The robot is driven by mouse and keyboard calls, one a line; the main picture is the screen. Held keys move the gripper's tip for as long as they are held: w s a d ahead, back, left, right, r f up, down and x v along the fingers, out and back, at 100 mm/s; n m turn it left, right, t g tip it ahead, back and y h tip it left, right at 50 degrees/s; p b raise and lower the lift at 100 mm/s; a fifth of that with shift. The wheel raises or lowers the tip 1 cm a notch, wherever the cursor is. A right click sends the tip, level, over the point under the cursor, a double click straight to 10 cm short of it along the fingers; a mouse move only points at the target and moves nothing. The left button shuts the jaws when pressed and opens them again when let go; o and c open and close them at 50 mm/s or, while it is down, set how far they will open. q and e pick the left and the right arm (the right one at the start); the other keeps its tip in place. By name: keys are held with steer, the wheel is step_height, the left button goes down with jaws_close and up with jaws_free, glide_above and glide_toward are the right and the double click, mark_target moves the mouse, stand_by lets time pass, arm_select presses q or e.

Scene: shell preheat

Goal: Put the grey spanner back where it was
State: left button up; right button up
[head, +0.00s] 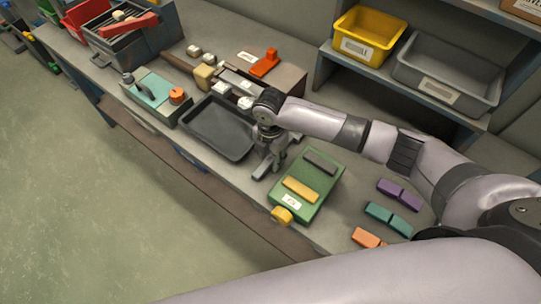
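My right gripper (268,168) points down over the workbench, between a black tray (222,128) and a green board (308,184). A grey shape shows at its fingertips. I cannot tell whether this is the grey spanner or only the fingers, nor whether they are open or shut. No other thing is clearly a grey spanner. The green board carries a dark grey bar (320,162), a yellow bar (301,190) and a white label. My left gripper is not in view.
A yellow knob (282,215) sits at the board's front corner. Purple (398,193), teal (389,219) and orange (368,238) blocks lie to the right. A teal device (152,92) stands left of the tray. Yellow (368,35) and grey (447,73) bins stand on the shelf.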

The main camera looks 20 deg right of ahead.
steer(key=shift+r, duration=0.1)
step_height(320, 180, up, 12)
steer(key=b, duration=0.1)
stand_by(0.6)
stand_by(0.4)
